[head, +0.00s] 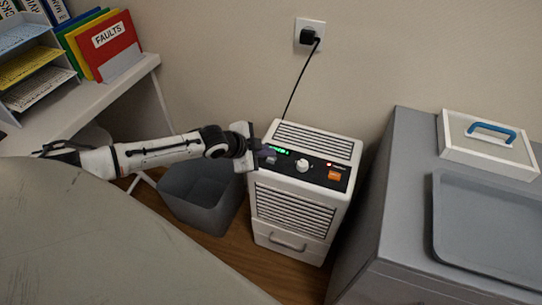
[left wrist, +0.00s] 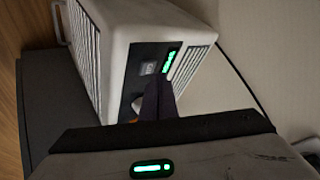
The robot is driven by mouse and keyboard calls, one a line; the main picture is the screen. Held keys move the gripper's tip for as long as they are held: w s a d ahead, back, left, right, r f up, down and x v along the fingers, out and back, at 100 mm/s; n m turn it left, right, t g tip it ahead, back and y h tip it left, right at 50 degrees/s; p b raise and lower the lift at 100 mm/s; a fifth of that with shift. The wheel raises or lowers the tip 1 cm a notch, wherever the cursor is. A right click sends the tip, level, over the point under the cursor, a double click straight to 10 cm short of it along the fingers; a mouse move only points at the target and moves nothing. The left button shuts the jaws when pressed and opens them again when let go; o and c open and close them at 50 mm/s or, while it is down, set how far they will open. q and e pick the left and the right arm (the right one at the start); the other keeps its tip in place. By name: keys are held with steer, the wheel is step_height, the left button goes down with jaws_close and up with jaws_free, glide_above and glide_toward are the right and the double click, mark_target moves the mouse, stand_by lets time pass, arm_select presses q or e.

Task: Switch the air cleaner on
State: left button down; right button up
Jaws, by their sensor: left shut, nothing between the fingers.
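The air cleaner (head: 296,210) is a white box with a louvred front and top, standing on the floor against the wall. Its black control panel (head: 318,172) carries a white knob (head: 302,165), an orange label (head: 334,176) and a lit green display (head: 278,150). In the left wrist view the green display (left wrist: 170,62) is also lit, beside a small grey square switch (left wrist: 149,68). My left gripper (head: 268,154) is shut and empty at the panel's left end. Its dark fingers (left wrist: 158,98) point at the panel close to the switch; I cannot tell whether they touch it. My right gripper is out of view.
A black plug (head: 309,37) sits in the wall socket, its cord running down behind the cleaner. A grey bin (head: 203,195) stands left of the cleaner.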

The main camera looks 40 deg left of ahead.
mark_target(268, 161)
arm_select(q)
step_height(268, 161, up, 3)
steer(key=p, duration=0.3)
steer(key=shift+r+p, duration=0.85)
steer(key=shift+p, duration=0.2)
steer(key=shift+r+p, duration=0.6)
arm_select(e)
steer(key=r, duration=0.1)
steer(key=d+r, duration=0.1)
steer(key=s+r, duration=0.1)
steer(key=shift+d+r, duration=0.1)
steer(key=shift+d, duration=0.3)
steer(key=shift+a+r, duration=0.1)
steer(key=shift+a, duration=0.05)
